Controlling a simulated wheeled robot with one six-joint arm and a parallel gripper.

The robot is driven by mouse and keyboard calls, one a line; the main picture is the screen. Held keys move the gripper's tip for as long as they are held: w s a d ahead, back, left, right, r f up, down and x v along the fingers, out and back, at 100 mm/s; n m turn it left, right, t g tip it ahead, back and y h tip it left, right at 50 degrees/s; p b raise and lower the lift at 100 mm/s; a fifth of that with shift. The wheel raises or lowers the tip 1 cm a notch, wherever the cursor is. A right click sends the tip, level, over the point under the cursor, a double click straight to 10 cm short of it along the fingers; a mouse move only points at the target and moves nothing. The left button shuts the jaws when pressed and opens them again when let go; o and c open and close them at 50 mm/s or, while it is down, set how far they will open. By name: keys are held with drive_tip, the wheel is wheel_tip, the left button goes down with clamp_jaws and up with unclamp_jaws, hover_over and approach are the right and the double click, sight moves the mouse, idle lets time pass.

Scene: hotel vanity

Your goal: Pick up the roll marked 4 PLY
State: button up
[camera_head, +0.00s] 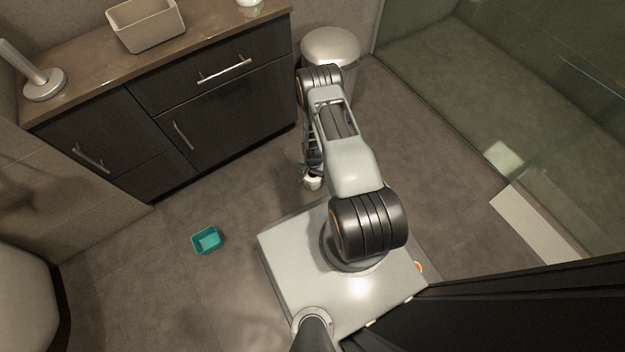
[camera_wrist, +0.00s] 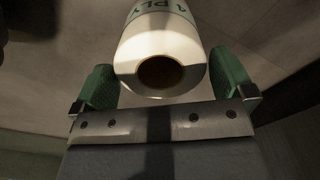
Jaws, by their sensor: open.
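The roll marked 4 PLY (camera_wrist: 161,42) is white with a dark hollow core and a green band with dark lettering, partly cut off at the top of the wrist view. Its open end faces my gripper. My gripper (camera_wrist: 165,82) is open, with one green finger pad on each side of the roll. A gap shows between the roll and the right pad; the left pad is very near the roll's side. In the head view the roll (camera_head: 313,183) is a small white shape low beside my arm, and my gripper (camera_head: 309,174) is mostly hidden there.
The dark vanity (camera_head: 215,110) carries a beige basket (camera_head: 146,30) and a paper holder stand (camera_head: 43,86). A metal trash can (camera_head: 331,48) stands behind my arm. Glass shower (camera_head: 520,90) at right. Floor between is clear.

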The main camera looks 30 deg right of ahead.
sight(313, 175)
wheel_tip(313, 175, down, 3)
drive_tip(key=shift+f+b, duration=0.1)
drive_tip(key=shift+b, duration=0.5)
drive_tip(key=c, duration=0.8)
drive_tip(key=shift+o, duration=0.2)
drive_tip(key=shift+r, duration=0.25)
